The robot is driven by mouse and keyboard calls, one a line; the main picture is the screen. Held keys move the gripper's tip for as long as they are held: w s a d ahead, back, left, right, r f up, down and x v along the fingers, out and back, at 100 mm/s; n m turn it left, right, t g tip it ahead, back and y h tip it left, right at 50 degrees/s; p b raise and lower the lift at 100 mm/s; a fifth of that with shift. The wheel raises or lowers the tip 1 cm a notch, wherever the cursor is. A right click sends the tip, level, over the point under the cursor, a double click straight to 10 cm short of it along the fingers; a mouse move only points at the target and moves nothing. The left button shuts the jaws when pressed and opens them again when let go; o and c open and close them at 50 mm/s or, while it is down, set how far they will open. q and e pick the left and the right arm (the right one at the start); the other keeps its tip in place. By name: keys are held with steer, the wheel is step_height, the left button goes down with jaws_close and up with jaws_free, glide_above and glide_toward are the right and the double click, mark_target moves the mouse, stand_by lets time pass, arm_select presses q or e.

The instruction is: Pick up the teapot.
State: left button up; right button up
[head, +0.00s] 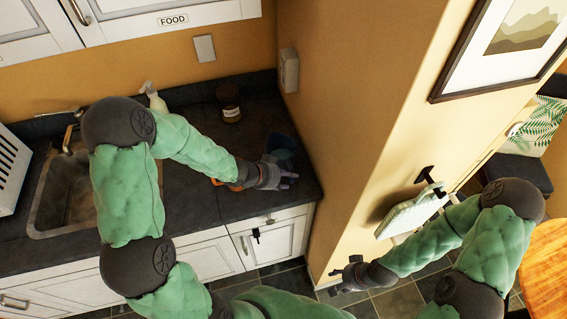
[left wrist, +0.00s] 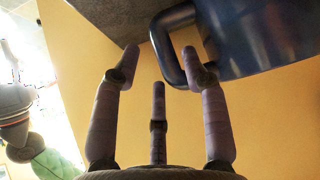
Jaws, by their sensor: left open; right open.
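A dark blue vessel (head: 281,146), which I take to be the teapot, stands on the dark counter near the wall corner, partly hidden by my left gripper (head: 284,180). In the left wrist view its dark blue body (left wrist: 265,35) and looped handle (left wrist: 172,45) fill the upper right. My left gripper's three fingers (left wrist: 158,75) are spread open and empty, with the handle beyond and close to the right finger. I cannot tell whether they touch. My right gripper (head: 340,277) is open and empty, low over the floor, away from the counter.
A dark labelled jar (head: 229,104) and a white spray bottle (head: 153,98) stand at the back of the counter (head: 200,208). A sink (head: 62,190) is at the left. The yellow wall (head: 345,120) borders the counter on the right.

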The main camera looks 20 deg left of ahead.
mark_target(293, 179)
arm_select(q)
steer(key=b+x, duration=0.1)
steer(key=x, duration=0.3)
steer(key=shift+w+d+f, duration=0.1)
steer(key=shift+w+f, duration=0.05)
jaws_close()
